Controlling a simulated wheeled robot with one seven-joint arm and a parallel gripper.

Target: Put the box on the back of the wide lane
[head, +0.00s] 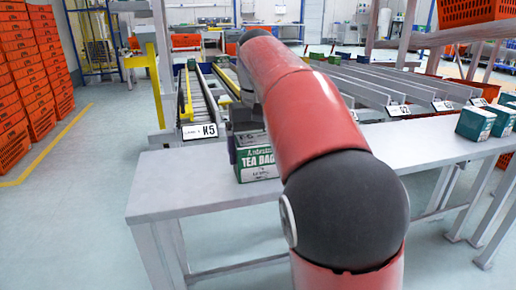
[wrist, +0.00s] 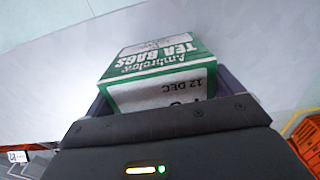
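The green and white tea bag box (head: 257,165) is at the near left part of the white table, partly hidden behind my arm. In the wrist view the box (wrist: 160,70) sits between the two fingers of my gripper (wrist: 165,100), which appear to press on both its sides. In the head view my gripper (head: 240,140) is over the box, mostly hidden by the arm. I cannot tell whether the box touches the table. Roller lanes run away behind the table: one with yellow rails and a K5 label (head: 200,131), and several grey lanes (head: 360,85) to the right.
The white table (head: 190,185) is bare left of the box. Other green boxes (head: 476,124) stand at its right end. A small box (head: 191,64) is at the far end of the K5 lane. Orange crates (head: 50,75) are stacked at far left.

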